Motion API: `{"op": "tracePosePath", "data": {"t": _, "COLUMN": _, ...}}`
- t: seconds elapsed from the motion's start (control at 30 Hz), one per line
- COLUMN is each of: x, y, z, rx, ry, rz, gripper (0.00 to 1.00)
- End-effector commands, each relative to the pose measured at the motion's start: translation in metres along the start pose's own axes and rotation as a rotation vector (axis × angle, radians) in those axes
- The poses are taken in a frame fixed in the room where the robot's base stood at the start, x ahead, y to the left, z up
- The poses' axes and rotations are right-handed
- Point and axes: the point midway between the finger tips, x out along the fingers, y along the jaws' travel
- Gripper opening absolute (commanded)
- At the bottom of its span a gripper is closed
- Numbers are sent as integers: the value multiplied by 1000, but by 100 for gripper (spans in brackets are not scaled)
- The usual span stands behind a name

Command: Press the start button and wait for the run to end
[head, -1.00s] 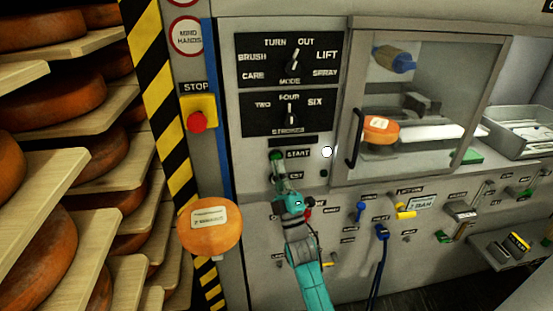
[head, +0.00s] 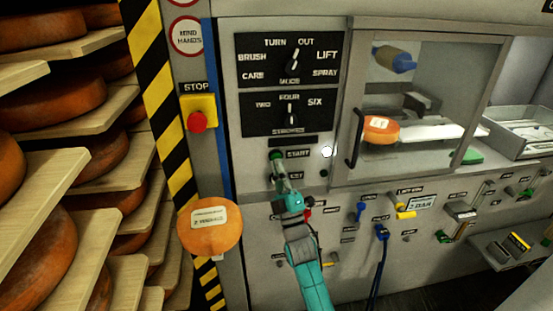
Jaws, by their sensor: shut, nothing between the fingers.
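The green start button (head: 276,154) sits on the grey machine panel, left of the word START. My gripper (head: 279,166) is shut and empty, with its tip just below or against the button. I cannot tell whether it touches. The tip partly covers the button's lower edge. A round white lamp (head: 327,152) right of START looks bright. Behind the cabinet window, an orange cheese wheel (head: 381,131) with a pale label stands beside a white surface, below a blue roller-shaped part (head: 394,59).
A red stop button (head: 197,121) on a yellow box is left of the panel. Mode (head: 291,60) and strokes (head: 291,112) dials are above START. A labelled cheese disc (head: 210,226) is left of my arm. Cheese shelves (head: 60,110) fill the far left. Blue and yellow levers (head: 405,210) are right.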

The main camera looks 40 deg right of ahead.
Motion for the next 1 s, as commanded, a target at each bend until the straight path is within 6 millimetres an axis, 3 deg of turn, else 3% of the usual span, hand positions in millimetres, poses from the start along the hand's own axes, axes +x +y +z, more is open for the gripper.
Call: {"op": "tracePosePath", "data": {"t": 1.0, "x": 7, "y": -5, "z": 6, "rx": 0, "ry": 0, "rz": 0, "gripper": 0}}
